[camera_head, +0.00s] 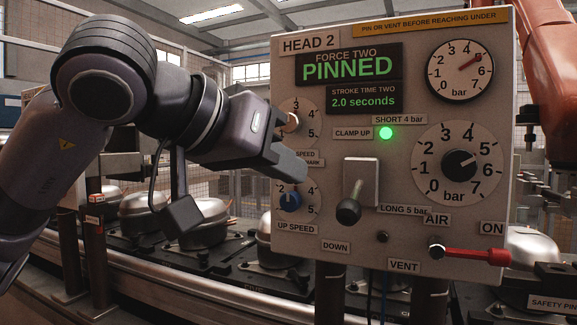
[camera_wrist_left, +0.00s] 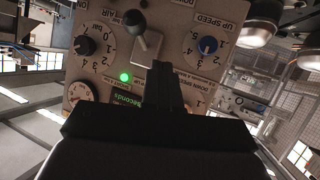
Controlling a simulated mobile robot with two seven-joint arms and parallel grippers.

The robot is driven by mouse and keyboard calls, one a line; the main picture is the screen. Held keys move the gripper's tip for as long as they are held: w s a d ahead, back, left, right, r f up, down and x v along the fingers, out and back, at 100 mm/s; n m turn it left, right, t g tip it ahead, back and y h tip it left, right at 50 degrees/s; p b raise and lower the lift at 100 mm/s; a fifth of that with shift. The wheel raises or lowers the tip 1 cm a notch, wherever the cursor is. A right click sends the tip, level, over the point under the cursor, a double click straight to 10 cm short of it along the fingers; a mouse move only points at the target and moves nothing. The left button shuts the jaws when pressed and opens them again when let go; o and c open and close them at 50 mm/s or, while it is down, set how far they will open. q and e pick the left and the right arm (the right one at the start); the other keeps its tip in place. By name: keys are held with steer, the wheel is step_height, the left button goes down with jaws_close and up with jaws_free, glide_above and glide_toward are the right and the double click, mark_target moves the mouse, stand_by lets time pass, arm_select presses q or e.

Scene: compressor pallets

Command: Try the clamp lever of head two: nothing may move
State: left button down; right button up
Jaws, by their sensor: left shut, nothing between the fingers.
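The head two panel (camera_head: 420,110) reads "FORCE TWO PINNED" in green. Its clamp lever (camera_head: 348,208) has a black knob and hangs low on a grey plate, below the "CLAMP UP" label. The green lamp (camera_head: 386,133) beside that label is lit. My left gripper (camera_head: 298,168) is shut and empty, just left of the lever plate and apart from the lever. In the left wrist view, the lever (camera_wrist_left: 141,30) shows beyond the dark fingers (camera_wrist_left: 166,75), with the panel upside down. My right gripper is not in view.
Two speed knobs sit on the panel's left side; the blue one (camera_head: 290,200) is just below my fingers. A pressure gauge (camera_head: 460,70) and an air dial (camera_head: 458,164) are at the right. A red valve handle (camera_head: 480,254) sticks out low right. Metal compressors (camera_head: 146,213) stand behind.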

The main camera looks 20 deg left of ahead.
arm_select(q)
steer(key=v, duration=1)
steer(key=shift+d, duration=0.1)
